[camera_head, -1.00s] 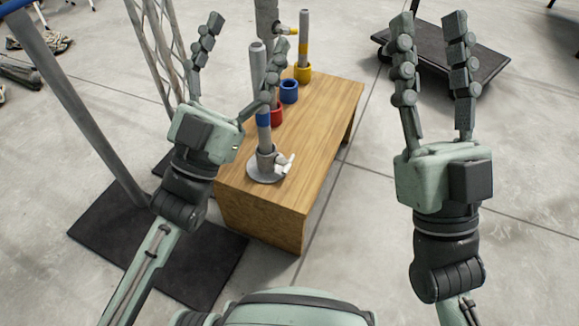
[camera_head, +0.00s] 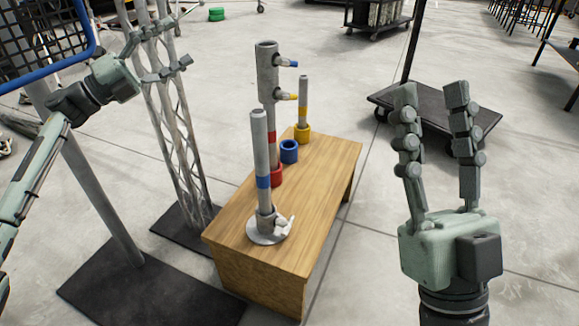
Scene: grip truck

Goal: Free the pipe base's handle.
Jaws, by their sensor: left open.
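The pipe base (camera_head: 258,236) is a round grey flange on the near end of the wooden table. Its white handle (camera_head: 284,225) sticks out on the right side, with nothing of mine touching it. A grey pipe with a blue band (camera_head: 260,145) stands upright in the base. My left gripper (camera_head: 178,44) is open and empty at the upper left, in front of the lattice truss and well away from the base. My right gripper (camera_head: 431,92) is open and empty, fingers pointing up, to the right of the table.
The wooden table (camera_head: 325,190) also bears a red-banded post (camera_head: 267,75) with side stubs, a blue ring (camera_head: 289,152) and a yellow-based pipe (camera_head: 303,105). A lattice truss (camera_head: 175,110) and a slanted pole stand left. A dark cart (camera_head: 440,118) stands behind right. Floor is clear right of the table.

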